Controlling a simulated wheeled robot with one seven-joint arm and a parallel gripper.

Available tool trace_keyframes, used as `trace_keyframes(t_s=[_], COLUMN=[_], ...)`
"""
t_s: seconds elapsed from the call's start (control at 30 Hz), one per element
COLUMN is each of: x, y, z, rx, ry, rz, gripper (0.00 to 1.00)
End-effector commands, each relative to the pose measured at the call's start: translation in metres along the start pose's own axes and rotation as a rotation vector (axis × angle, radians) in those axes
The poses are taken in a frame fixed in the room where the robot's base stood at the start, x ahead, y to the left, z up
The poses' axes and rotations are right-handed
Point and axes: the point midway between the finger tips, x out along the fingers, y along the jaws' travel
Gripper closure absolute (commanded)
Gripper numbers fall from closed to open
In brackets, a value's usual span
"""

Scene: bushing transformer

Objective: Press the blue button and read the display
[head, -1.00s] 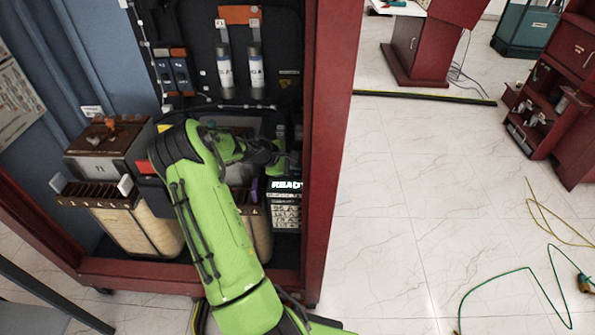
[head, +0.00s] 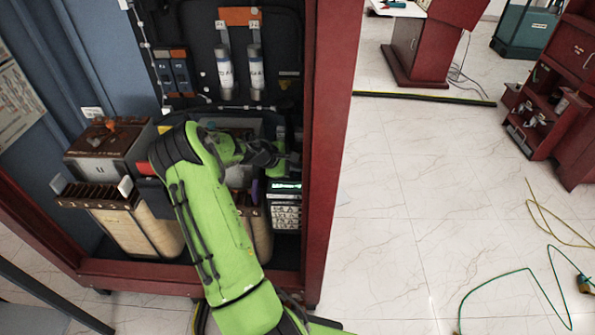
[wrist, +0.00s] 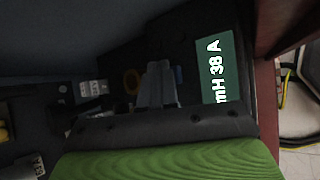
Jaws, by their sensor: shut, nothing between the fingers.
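A handheld meter with a keypad (head: 286,215) stands at the right inside the red cabinet. Its lit display (head: 285,186) carries small text that I cannot read in the head view. In the wrist view the green display (wrist: 220,65) shows white sideways characters that look like "mH 38 A"; its lower end is near my gripper body and may be cut off. My gripper (head: 289,161) is shut and empty, just above the meter in the head view; its fingers (wrist: 158,78) also show left of the display in the wrist view.
The red cabinet's right post (head: 333,150) stands close beside the meter. Two labelled cylinders (head: 256,72) hang on the back panel above. A brown-topped box (head: 107,140) is at the left. The tiled floor to the right is open, with cables (head: 510,295) on it.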

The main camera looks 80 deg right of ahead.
Motion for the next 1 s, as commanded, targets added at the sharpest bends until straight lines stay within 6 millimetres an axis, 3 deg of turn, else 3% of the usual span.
trace_keyframes(t_s=[0.53, 1.0], x=[-0.012, -0.045], y=[0.009, 0.033], z=[0.008, 0.032], rx=[0.000, 0.000], ry=[0.000, 0.000], rz=[0.001, 0.001], gripper=[1.00, 1.00])
